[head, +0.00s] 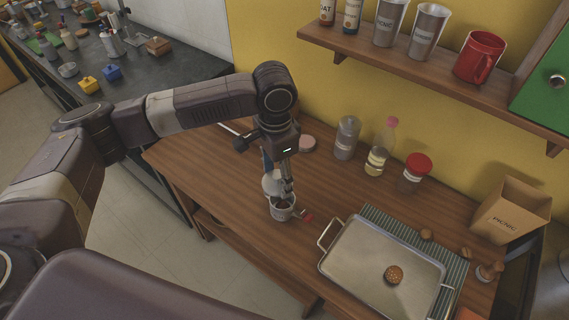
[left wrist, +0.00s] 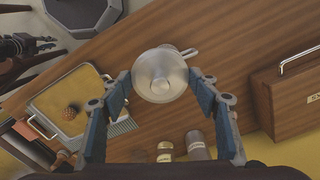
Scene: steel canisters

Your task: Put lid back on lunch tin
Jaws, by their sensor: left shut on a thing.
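My left gripper (head: 288,192) points down at a small steel tin (head: 283,209) on the wooden counter. In the left wrist view its two fingers (left wrist: 160,88) close on opposite sides of a round steel lid (left wrist: 158,72) with a small raised middle. A looped metal handle shows beside the lid. I cannot tell whether the lid touches the tin's rim. A small red piece (head: 308,217) lies at the tin's right side. My right gripper (left wrist: 42,43) seems to show small and dark at the upper left of the left wrist view; its jaws are unclear.
A steel tray (head: 350,255) with a round biscuit (head: 393,274) lies on a striped mat (head: 400,232) to the right. Jars, including a red-lidded one (head: 413,172), stand at the back below a shelf. A wooden case (left wrist: 290,95) is beside the lid in the left wrist view.

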